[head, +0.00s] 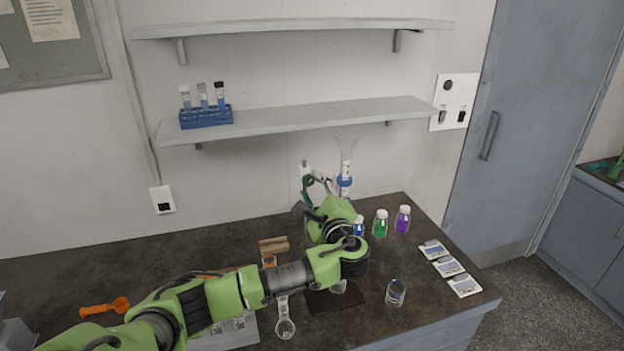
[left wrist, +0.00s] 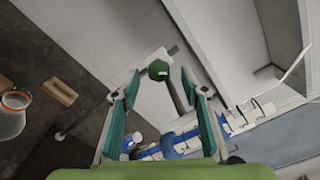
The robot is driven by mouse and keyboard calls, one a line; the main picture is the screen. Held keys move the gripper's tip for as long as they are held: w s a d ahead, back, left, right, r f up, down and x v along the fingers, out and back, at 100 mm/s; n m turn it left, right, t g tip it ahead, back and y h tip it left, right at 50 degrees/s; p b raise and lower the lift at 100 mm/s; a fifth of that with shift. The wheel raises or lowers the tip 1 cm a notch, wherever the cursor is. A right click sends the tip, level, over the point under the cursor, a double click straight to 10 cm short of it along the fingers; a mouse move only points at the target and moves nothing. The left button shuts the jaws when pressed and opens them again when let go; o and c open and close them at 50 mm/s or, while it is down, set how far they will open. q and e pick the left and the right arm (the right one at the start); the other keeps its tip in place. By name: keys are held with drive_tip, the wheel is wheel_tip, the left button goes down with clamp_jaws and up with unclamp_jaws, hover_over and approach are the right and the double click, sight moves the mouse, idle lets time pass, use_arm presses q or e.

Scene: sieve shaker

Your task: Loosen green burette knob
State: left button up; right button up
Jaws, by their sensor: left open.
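The green knob (left wrist: 158,70) is a small dark green piece with a pale mark, on a light clamp block in the left wrist view. My left gripper (left wrist: 160,85) is open, with a teal-padded finger on either side of the line to the knob. The knob shows between and just beyond the fingertips; I cannot tell whether they touch it. The burette (head: 346,160), clear with blue fittings, stands behind the gripper in the head view, where the arm and wrist hide much of the stand. Its blue fittings (left wrist: 172,143) also show in the wrist view. My right gripper is not in view.
Blue, green (head: 381,224) and purple (head: 403,219) bottles stand right of the wrist. A shelf (head: 300,121) with a blue tube rack (head: 206,117) hangs above.

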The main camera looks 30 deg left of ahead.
use_arm(q)
drive_tip(key=shift+x, duration=0.8)
drive_tip(key=shift+s, duration=0.1)
drive_tip(key=c, duration=1.1)
drive_tip(key=shift+f, duration=0.15)
drive_tip(key=shift+f+n+b, duration=0.15)
drive_tip(key=shift+n+b, duration=0.35)
drive_tip(key=shift+b, duration=0.3)
drive_tip(key=n+b, duration=0.4)
drive_tip(key=b, duration=0.1)
drive_tip(key=shift+n+b, duration=0.7)
drive_tip(key=shift+b, duration=0.3)
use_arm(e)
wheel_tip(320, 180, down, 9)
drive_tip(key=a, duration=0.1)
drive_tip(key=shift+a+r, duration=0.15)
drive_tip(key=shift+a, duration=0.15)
use_arm(q)
drive_tip(key=shift+r, duration=0.25)
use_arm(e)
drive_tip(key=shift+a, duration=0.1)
